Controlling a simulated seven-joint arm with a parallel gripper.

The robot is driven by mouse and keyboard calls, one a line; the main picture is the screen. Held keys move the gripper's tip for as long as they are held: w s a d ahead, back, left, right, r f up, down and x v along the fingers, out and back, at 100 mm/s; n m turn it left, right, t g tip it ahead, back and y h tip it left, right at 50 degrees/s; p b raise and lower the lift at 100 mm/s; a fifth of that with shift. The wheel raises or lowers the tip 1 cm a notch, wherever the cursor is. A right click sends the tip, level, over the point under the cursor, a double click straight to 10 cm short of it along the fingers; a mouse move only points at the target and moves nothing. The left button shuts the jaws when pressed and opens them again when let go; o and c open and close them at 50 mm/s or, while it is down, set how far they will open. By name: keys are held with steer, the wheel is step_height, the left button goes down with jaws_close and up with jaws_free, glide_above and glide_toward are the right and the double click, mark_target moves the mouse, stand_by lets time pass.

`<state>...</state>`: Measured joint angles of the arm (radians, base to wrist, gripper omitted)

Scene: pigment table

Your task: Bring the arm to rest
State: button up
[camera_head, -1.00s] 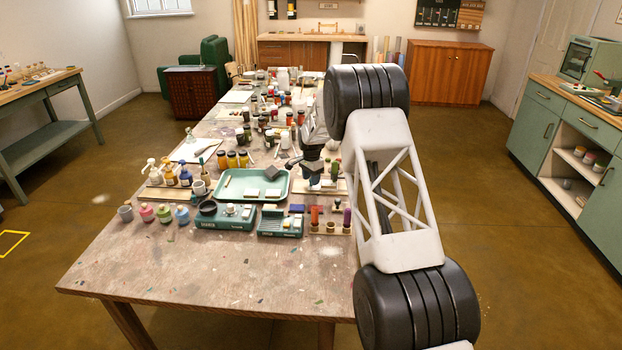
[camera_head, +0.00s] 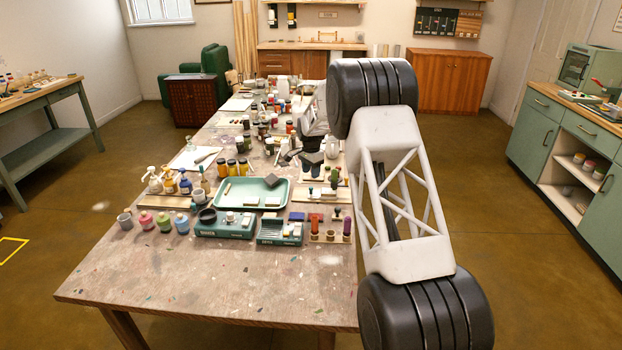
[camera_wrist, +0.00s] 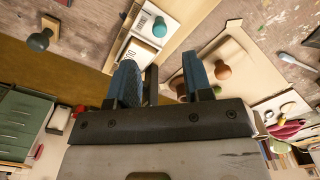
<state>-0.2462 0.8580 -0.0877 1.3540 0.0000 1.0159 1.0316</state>
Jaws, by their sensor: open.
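My gripper (camera_head: 298,158) is small and partly hidden by my arm in the head view, above the right side of the paint-spotted table (camera_head: 200,280). In the wrist view my gripper (camera_wrist: 160,80) shows two blue fingers spread apart with nothing between them. Beyond the fingers are a tray with a teal round-topped item (camera_wrist: 159,27) and a pale board with a reddish-brown knob (camera_wrist: 222,71). I cannot tell the exact height of the fingers above these things.
Teal boxes (camera_head: 280,233), small cups (camera_head: 146,220) and several jars crowd the table's middle. The table's front part is clear. A green cabinet (camera_head: 535,130) stands at the right.

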steer(key=shift+r, duration=0.3)
steer(key=shift+r, duration=0.1)
